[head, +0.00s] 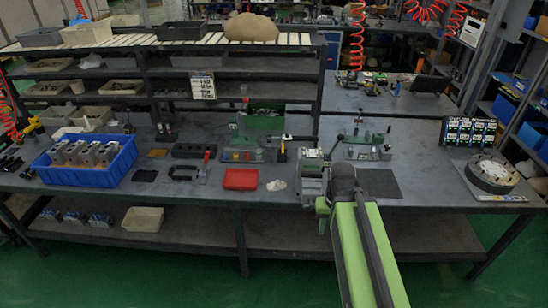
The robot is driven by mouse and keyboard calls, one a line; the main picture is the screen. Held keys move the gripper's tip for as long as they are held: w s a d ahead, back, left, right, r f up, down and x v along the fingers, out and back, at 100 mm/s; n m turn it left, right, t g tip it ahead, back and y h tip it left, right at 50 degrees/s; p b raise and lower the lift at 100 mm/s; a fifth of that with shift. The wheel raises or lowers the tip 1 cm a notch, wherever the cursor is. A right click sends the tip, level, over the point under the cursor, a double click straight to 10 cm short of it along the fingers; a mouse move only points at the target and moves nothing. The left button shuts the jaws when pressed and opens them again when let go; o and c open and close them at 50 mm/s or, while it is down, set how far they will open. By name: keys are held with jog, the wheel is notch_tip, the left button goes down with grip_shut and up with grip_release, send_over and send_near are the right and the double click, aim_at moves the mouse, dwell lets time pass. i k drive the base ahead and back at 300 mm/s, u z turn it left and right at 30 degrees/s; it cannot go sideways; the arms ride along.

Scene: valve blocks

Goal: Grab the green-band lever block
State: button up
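My green and black arm reaches in from the bottom right, over the bench's front edge. Its end, my gripper (323,205), is beside a grey block-like device (311,187) with a dark lever rising at its right; the fingers are too small and hidden to judge. I cannot tell if this device bears a green band. Behind it to the right is a green-based fixture with upright levers (365,153). A similar green fixture (241,154) stands left of centre. Several grey metal blocks (90,152) sit in a blue bin (122,165) at the left.
The dark workbench (215,195) holds a red box (240,179), a red-handled tool (190,172), a dark mat (378,183) and a round tray (490,173). Several blue-grey blocks (75,217) and a beige bin (143,219) are on the lower shelf. Green floor lies in front.

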aim_at(312, 163)
jog(key=u, duration=0.95)
jog(key=i, duration=1.6)
jog(key=u, duration=0.7)
